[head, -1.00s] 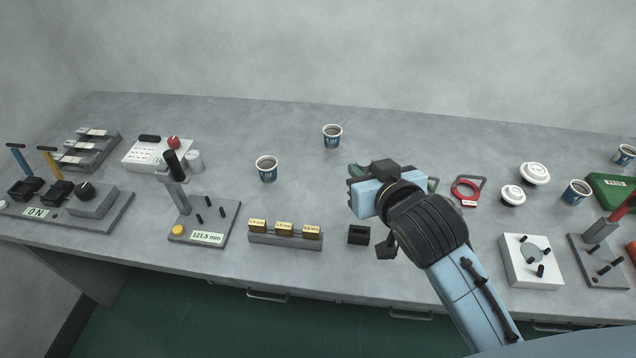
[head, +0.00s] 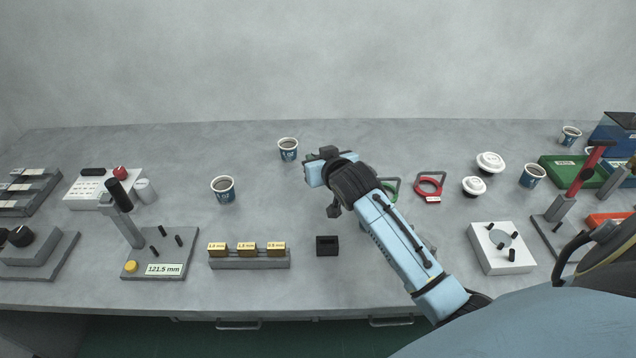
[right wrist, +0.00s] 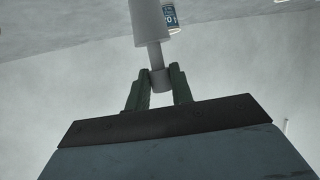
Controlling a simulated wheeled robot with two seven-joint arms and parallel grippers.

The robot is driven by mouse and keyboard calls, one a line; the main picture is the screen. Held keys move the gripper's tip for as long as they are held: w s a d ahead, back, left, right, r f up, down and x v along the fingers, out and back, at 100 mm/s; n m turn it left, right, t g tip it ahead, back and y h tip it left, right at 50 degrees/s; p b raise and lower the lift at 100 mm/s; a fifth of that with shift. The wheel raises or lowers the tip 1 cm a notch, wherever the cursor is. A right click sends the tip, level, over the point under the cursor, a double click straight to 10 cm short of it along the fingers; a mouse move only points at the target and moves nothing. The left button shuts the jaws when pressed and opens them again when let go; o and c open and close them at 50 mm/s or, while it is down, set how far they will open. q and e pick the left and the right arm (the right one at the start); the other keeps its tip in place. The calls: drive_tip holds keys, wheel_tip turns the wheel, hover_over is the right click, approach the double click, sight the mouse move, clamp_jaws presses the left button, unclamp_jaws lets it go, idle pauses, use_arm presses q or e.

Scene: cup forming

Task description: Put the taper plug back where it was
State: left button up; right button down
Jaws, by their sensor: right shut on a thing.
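My right gripper (head: 318,165) is over the middle of the bench, just right of the back cup. In the right wrist view its two dark green fingers (right wrist: 158,92) are shut on a grey stepped cylinder, which looks like the taper plug (right wrist: 150,28). The fingers hold its short end collar, and the thin neck and wide body extend past the fingertips. In the head view the plug is hidden by the gripper and arm. A small black square socket block (head: 327,246) stands on the bench in front of the gripper. My left gripper is not in view.
Paper cups stand at the back (head: 288,149) and left (head: 223,189). A rack with yellow blocks (head: 250,259) is left of the socket block. The gauge stand (head: 160,255) is farther left. A red ring (head: 428,187), white lids (head: 490,163) and a white fixture (head: 500,248) are right.

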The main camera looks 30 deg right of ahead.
wheel_tip(320, 180, down, 5)
drive_tip(key=shift+r+b, duration=0.1)
drive_tip(key=shift+b, duration=0.45)
drive_tip(key=c, duration=1.7)
unclamp_jaws()
drive_tip(key=shift+f, duration=0.3)
drive_tip(key=o, duration=0.5)
drive_tip(key=shift+c, duration=0.2)
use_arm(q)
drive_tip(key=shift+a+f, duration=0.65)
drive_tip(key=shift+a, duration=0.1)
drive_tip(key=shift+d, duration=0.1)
